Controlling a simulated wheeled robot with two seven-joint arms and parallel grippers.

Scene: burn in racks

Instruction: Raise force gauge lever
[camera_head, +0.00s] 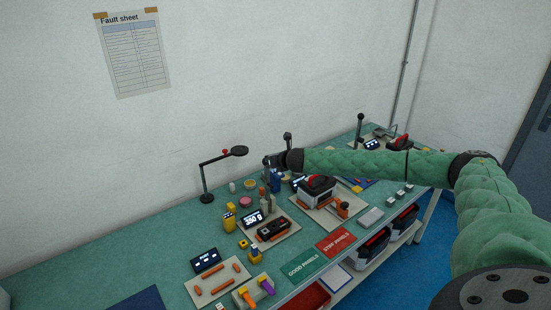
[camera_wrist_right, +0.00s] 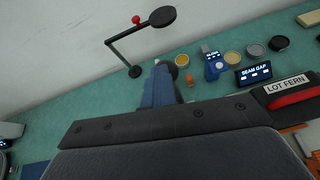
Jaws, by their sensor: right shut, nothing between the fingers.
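My right gripper (camera_head: 269,162) reaches in from the right over the back of the bench, near the wall. In the wrist view its blue-grey fingers (camera_wrist_right: 160,85) are shut with nothing between them. An upright post with a dark knob (camera_head: 288,136) rises just behind the gripper in the head view, and its lower part is hidden. A dark round knob (camera_wrist_right: 182,60) shows close beside the fingertips in the wrist view; I cannot tell if they touch. A second dark-knobbed post (camera_head: 360,118) stands farther right. No force gauge label is readable. My left gripper is out of view.
A black magnifier lamp (camera_head: 205,197) stands left of the gripper. A lit display (camera_head: 253,217) and a red-and-black unit (camera_head: 318,185) are in front. The back-left bench top is clear.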

